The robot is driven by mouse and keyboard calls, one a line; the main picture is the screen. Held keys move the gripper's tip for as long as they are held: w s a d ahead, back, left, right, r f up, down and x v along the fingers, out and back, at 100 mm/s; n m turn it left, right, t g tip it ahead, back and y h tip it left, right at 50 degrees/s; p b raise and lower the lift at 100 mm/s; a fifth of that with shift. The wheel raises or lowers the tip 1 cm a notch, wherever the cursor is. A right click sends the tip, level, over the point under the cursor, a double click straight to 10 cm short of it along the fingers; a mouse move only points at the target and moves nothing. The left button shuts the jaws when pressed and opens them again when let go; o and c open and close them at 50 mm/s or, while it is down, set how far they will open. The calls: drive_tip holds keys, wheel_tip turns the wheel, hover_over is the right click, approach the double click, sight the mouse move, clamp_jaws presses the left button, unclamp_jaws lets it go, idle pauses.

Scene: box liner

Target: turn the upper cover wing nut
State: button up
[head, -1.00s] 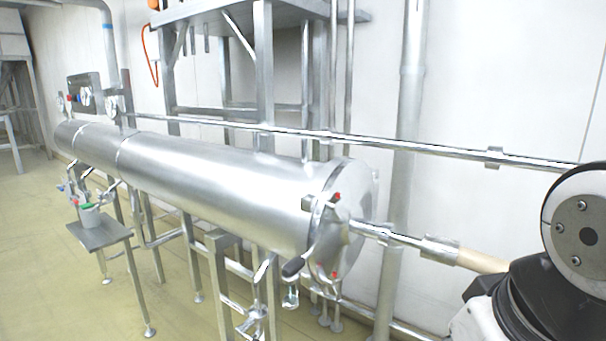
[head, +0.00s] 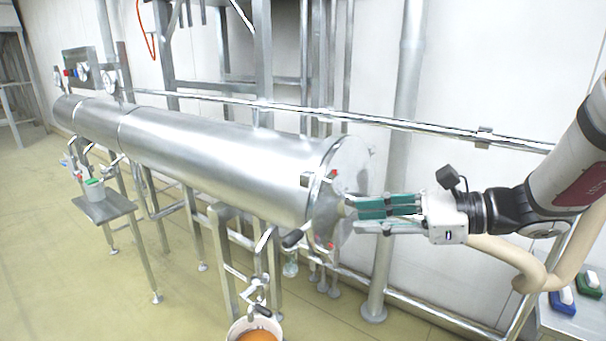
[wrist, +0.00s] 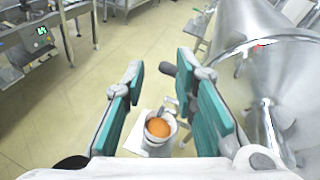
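The long steel cylinder ends in a round cover (head: 350,165) at its right end. A small red piece (head: 333,174) sits at the upper part of the cover's rim, probably the upper wing nut; its wings are too small to make out. A second red piece (head: 331,246) sits low on the rim. In the wrist view a red spot (wrist: 262,45) shows on the cylinder's flange at the right. My gripper (head: 358,214), with green finger pads, is in front of the cover, below the upper red piece. In the wrist view my gripper (wrist: 160,68) is open, with nothing held between its fingers.
A black-ended handle (head: 292,238) sticks out below the flange. A bucket with orange contents (head: 254,332) stands below. A long pipe (head: 400,122) runs behind the cylinder. A small side table (head: 105,207) stands left. Open floor lies at the front left.

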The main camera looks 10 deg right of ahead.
drive_tip(key=w+d+m+t, duration=0.6)
drive_tip(key=d, duration=0.2)
drive_tip(key=p, duration=0.2)
approach(331, 182)
drive_tip(key=r+x, duration=0.1)
drive_tip(key=x, duration=0.7)
drive_tip(key=shift+d+r, duration=0.15)
drive_tip(key=shift+r, duration=0.05)
drive_tip(key=shift+w, duration=0.1)
clamp_jaws()
